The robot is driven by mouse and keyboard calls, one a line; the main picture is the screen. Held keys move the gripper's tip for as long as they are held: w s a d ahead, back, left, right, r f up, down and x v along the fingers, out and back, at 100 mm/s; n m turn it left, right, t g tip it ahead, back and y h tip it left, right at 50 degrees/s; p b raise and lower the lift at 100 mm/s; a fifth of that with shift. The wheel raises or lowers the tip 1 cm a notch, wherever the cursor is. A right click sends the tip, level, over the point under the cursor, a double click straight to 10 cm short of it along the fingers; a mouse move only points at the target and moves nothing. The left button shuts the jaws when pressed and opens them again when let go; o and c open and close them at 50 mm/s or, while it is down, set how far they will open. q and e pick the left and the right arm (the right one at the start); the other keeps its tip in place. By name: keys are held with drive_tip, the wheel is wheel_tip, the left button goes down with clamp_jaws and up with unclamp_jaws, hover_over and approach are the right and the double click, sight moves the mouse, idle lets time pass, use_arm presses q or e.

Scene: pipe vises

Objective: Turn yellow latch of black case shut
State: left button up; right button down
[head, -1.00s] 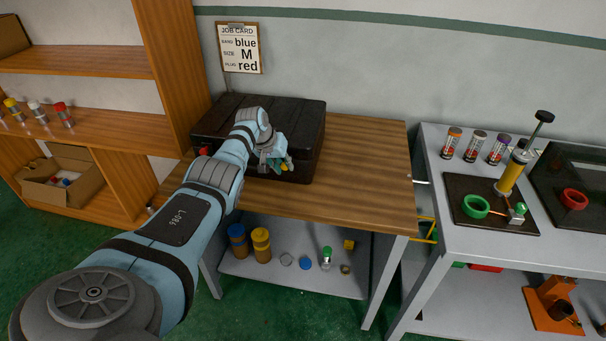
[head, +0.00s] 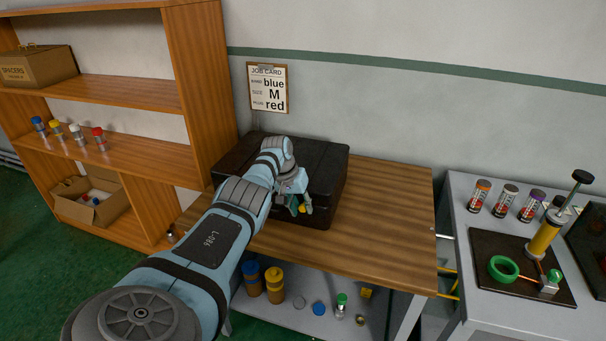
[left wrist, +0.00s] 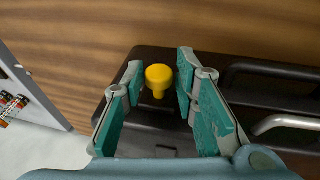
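The black case (head: 326,167) sits closed on the wooden table against the wall, and its dark edge also shows in the left wrist view (left wrist: 160,142). The yellow latch (left wrist: 158,76) stands out from the case as a round knob. It shows small beside my fingertips in the head view (head: 301,209). My left gripper (head: 300,206) is at the front of the case. In the left wrist view my left gripper (left wrist: 158,80) is open, with its teal fingers on either side of the latch and gaps visible. My right gripper is not in view.
The wooden table (head: 390,205) is clear right of the case. A wooden shelf (head: 140,155) stands close on the left. A grey bench (head: 462,215) with vials and a vise is at the right. A job card (head: 268,88) hangs behind.

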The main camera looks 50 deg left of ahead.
use_arm(q)
drive_tip(key=shift+o, duration=0.7)
drive_tip(key=shift+s, duration=0.1)
drive_tip(key=shift+a+r, duration=0.1)
drive_tip(key=shift+r, duration=0.05)
drive_tip(key=shift+a+r, duration=0.1)
drive_tip(key=shift+r, duration=0.3)
drive_tip(key=v, duration=1.1)
drive_tip(key=shift+s, duration=0.1)
